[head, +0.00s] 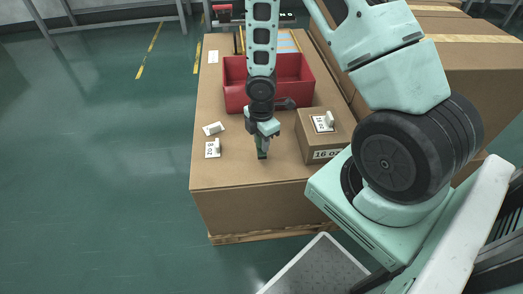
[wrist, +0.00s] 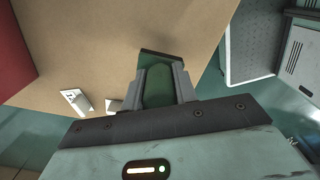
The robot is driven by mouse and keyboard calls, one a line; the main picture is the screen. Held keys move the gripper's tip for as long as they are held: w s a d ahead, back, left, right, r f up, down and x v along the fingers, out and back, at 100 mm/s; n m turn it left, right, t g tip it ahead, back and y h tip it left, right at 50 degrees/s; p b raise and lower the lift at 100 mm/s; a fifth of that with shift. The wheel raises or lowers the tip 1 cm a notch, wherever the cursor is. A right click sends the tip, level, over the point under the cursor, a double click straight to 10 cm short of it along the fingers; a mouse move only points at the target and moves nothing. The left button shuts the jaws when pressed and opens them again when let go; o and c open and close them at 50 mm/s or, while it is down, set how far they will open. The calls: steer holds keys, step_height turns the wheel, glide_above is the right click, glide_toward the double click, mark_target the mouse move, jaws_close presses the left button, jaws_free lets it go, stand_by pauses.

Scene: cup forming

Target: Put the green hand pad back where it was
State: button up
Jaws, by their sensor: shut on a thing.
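My gripper (head: 262,150) points down over the front part of the cardboard-covered top (head: 228,175). In the wrist view my gripper (wrist: 160,80) is shut on the green hand pad (wrist: 158,88), a dark green piece between the two grey fingers with a dark end near the tips. In the head view the pad is mostly hidden by the fingers, and only a small dark end shows below them. I cannot tell whether it touches the cardboard.
A red bin (head: 235,91) stands behind the gripper. White cards with small upright pieces (head: 213,149) (head: 213,128) lie to the left. A box marked 16 oz (head: 313,142) stands to the right. The front cardboard is clear; a grey platform (head: 318,268) is below its edge.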

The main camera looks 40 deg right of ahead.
steer(key=shift+f+b, duration=0.55)
steer(key=shift+f, duration=1.1)
steer(key=shift+f, duration=0.15)
steer(key=o, duration=1.1)
steer(key=shift+c, duration=0.2)
